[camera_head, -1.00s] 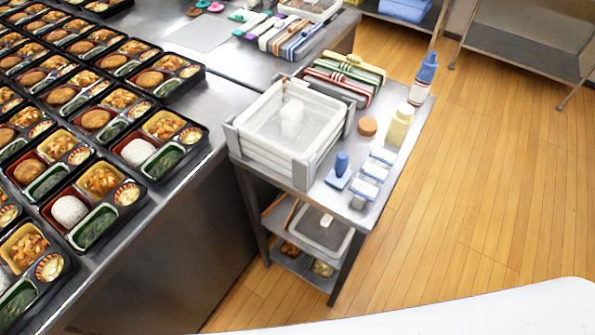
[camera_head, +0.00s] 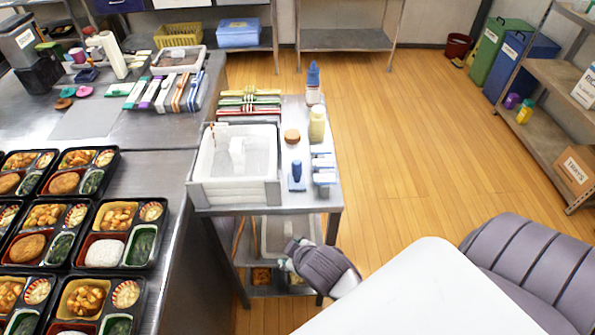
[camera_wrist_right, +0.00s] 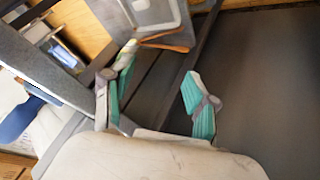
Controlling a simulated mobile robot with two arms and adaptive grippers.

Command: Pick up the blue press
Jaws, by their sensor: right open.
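The blue press (camera_head: 297,176) stands upright on the small steel side table, right of the white stacked trays, with its knob handle up. My right gripper (camera_head: 287,256) is below and in front of that table top, beside the lower shelves, apart from the press. In the right wrist view my right gripper (camera_wrist_right: 158,82) has its two teal-padded fingers spread, with nothing between them. A dark blue object (camera_wrist_right: 20,118) shows at the left edge there; I cannot tell whether it is the press. My left gripper is not in view.
White stacked trays (camera_head: 236,193), a yellow bottle (camera_head: 317,125), a blue-capped bottle (camera_head: 313,88) and pale blue blocks (camera_head: 324,178) crowd the side table (camera_head: 328,205). Bento trays (camera_head: 104,249) cover the left counter. Wooden floor (camera_head: 410,150) is open to the right.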

